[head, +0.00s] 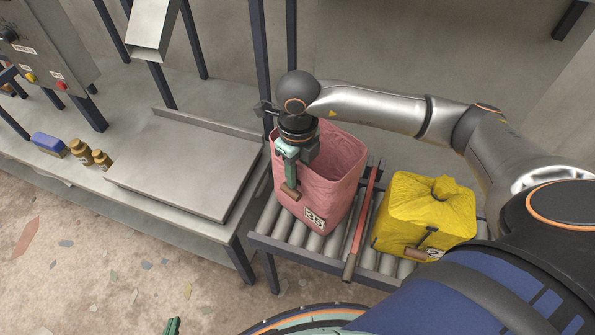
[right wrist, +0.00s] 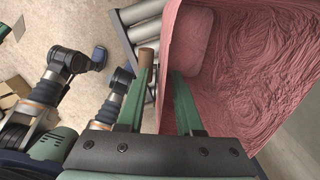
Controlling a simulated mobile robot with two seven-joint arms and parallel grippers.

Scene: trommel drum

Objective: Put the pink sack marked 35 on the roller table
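The pink sack marked 35 (head: 338,190) stands upright and open-topped on the left part of the roller table (head: 268,240). Its label faces the front. In the right wrist view the pink sack (right wrist: 250,70) fills the right side. Only a green tip of my left gripper (head: 172,326) shows at the bottom edge of the head view.
A red bar (head: 364,215) lies across the rollers, between the pink sack and a yellow sack (head: 425,210) on the right. A steel bench with a flat plate (head: 185,165) stands to the left. Dark posts (head: 264,60) rise behind the pink sack.

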